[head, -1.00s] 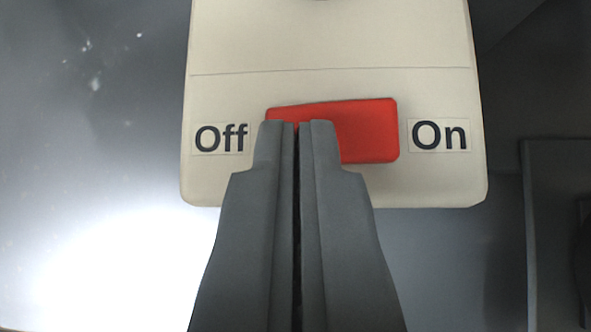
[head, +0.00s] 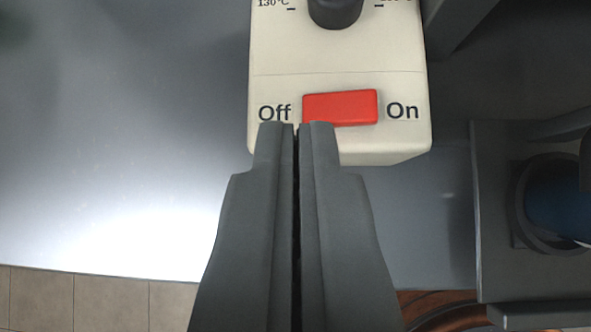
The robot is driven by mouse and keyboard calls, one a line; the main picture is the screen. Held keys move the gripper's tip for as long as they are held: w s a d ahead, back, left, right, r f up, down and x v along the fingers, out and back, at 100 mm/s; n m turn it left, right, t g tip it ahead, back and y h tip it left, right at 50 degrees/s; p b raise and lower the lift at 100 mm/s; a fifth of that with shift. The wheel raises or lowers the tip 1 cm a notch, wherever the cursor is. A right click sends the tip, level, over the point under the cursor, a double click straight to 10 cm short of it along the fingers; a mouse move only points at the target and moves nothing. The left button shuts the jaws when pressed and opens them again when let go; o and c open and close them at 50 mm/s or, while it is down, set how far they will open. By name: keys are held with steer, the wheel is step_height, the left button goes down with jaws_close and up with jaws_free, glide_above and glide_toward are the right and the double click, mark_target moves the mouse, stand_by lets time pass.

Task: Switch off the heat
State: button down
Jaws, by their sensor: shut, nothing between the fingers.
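A cream control box (head: 340,60) shows at the top middle of the head view. A red rocker switch (head: 342,106) sits on its face between the labels "Off" (head: 274,112) on the left and "On" (head: 402,111) on the right. I cannot tell for sure which end of the rocker is pressed in. My gripper (head: 297,126) is shut and empty. Its tips appear just below the left end of the switch and the "Off" label, apparently standing off from the box. The fingers hide part of the box's lower left edge.
A dark knob (head: 336,10) with temperature marks is above the switch. A shiny metal surface (head: 110,150) fills the left side. A grey frame with a dark blue round part (head: 555,200) is at the right. Tiled floor (head: 110,300) shows at the lower left.

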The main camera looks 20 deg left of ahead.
steer(key=shift+a+v, duration=0.2)
steer(key=shift+v, duration=1)
steer(key=shift+a+v, duration=0.25)
steer(key=shift+v, duration=1)
steer(key=shift+w, duration=0.1)
steer(key=s+d+r+n+t+y, duration=0.1)
steer(key=s+d+r+n+t, duration=0.1)
steer(key=s+d, duration=0.9)
steer(key=s+d+r+n+t+y, duration=0.1)
steer(key=s+d+r+t, duration=0.4)
steer(key=s+d, duration=0.6)
steer(key=s+n+t, duration=0.1)
steer(key=s, duration=0.4)
steer(key=shift+s+t, duration=0.25)
steer(key=shift+t, duration=0.15)
